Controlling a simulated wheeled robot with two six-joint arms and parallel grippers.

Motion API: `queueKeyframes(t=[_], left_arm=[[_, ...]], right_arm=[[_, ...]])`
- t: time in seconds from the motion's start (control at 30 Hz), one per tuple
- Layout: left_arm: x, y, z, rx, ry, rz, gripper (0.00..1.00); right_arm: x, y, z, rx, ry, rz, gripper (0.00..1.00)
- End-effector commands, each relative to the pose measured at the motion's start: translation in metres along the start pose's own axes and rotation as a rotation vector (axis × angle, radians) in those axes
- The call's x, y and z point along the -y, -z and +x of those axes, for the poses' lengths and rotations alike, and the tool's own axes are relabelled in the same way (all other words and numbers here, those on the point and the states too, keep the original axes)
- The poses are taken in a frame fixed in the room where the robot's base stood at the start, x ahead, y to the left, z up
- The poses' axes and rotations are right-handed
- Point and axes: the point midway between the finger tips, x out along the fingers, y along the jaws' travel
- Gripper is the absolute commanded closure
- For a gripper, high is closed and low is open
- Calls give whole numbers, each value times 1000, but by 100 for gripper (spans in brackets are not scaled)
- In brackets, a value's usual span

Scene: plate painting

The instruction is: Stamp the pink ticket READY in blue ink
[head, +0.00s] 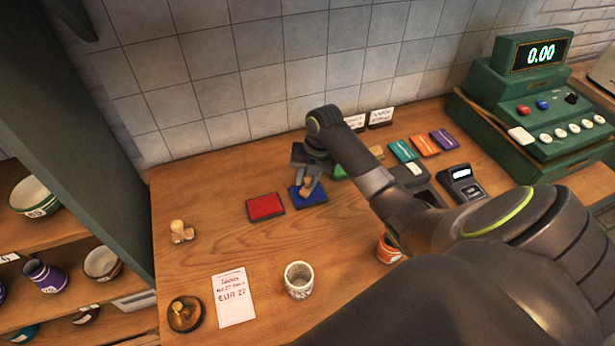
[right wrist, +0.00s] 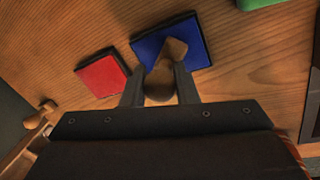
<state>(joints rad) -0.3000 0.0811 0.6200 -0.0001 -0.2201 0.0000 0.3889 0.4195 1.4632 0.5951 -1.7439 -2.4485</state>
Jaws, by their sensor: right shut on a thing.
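The pink ticket (head: 234,297) lies flat near the front left of the counter, with printed text and EUR 27 on it. The blue ink pad (head: 308,194) lies further back; it also shows in the right wrist view (right wrist: 192,36). My right gripper (head: 309,184) is shut on a wooden stamp (right wrist: 174,51) and holds it at the blue pad. I cannot tell whether the stamp touches the ink. A red ink pad (head: 265,207) lies left of the blue one. Another wooden stamp (head: 180,232) is at the counter's left. My left gripper is not in view.
A brass bell (head: 185,313) and a patterned cup (head: 299,280) stand on either side of the ticket. An orange cup (head: 388,250) is partly behind my right arm. Coloured cards, a card terminal (head: 461,184) and a green till (head: 540,110) stand to the right.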

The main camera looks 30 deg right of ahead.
Motion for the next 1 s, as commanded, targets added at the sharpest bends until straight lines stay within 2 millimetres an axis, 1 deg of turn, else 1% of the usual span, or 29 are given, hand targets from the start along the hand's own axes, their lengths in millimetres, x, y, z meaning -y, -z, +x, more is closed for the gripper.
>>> queueKeyframes(t=[0.67,1.0], left_arm=[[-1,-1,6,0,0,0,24],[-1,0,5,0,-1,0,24]], right_arm=[[2,0,9,-1,0,0,88],[2,0,8,-1,0,0,88]])
